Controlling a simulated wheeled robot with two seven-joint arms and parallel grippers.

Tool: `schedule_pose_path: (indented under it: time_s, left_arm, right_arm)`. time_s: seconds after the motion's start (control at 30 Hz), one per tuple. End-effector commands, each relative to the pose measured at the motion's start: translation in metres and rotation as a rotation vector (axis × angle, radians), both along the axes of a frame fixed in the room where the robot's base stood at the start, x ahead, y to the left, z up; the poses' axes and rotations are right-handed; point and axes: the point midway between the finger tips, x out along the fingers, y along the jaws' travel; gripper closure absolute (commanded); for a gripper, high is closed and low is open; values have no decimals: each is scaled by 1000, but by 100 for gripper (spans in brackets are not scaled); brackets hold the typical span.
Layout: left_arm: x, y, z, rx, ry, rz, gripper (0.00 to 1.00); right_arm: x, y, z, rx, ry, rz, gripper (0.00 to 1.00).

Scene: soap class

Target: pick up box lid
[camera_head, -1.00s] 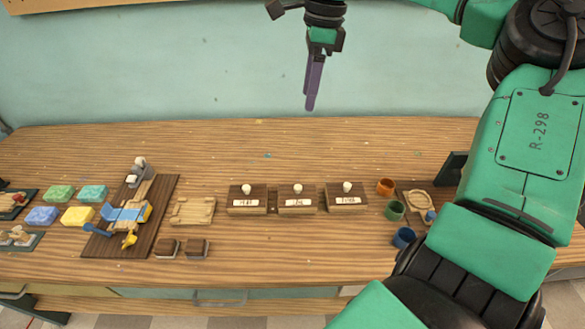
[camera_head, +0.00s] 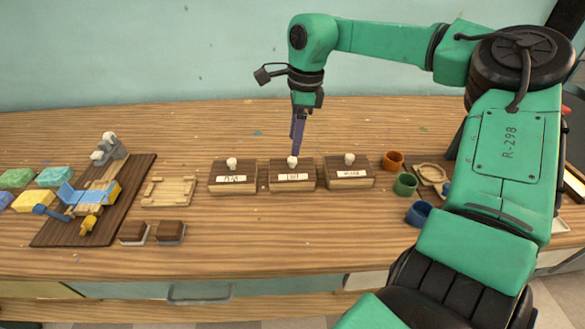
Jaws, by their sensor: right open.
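Three small wooden boxes with dark lids, white knobs and white labels stand in a row on the table: the left box lid (camera_head: 219,170), the middle box lid (camera_head: 278,169) and the right box lid (camera_head: 363,165). My right gripper (camera_head: 295,152) points down from above at the knob (camera_head: 292,161) of the middle box. Its fingers show edge-on, at or just above and behind the knob; I cannot tell whether they touch it. The gripper is open and the lid rests on its box. My left gripper is not in view.
Orange (camera_head: 393,161), green (camera_head: 405,184) and blue (camera_head: 418,213) cups stand at the right, close to my arm. The table (camera_head: 290,255) in front of the boxes is clear.

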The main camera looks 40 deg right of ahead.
Motion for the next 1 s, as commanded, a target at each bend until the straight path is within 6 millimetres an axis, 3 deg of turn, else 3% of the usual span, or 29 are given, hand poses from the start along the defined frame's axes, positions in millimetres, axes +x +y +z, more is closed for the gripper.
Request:
schedule_pose_path:
  time_s: [0.3,0.5,0.53,0.7,1.0]
  left_arm:
    - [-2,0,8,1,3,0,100]
    - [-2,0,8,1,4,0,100]
    - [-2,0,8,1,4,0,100]
    - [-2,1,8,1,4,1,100]
    - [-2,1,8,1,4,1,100]
  right_arm:
    - [4,3,-51,0,3,0,36]
    - [4,3,-54,-1,1,0,36]
    - [4,3,-54,0,0,0,40]
    - [4,3,-54,-1,1,0,100]
    - [4,3,-53,-1,0,0,100]
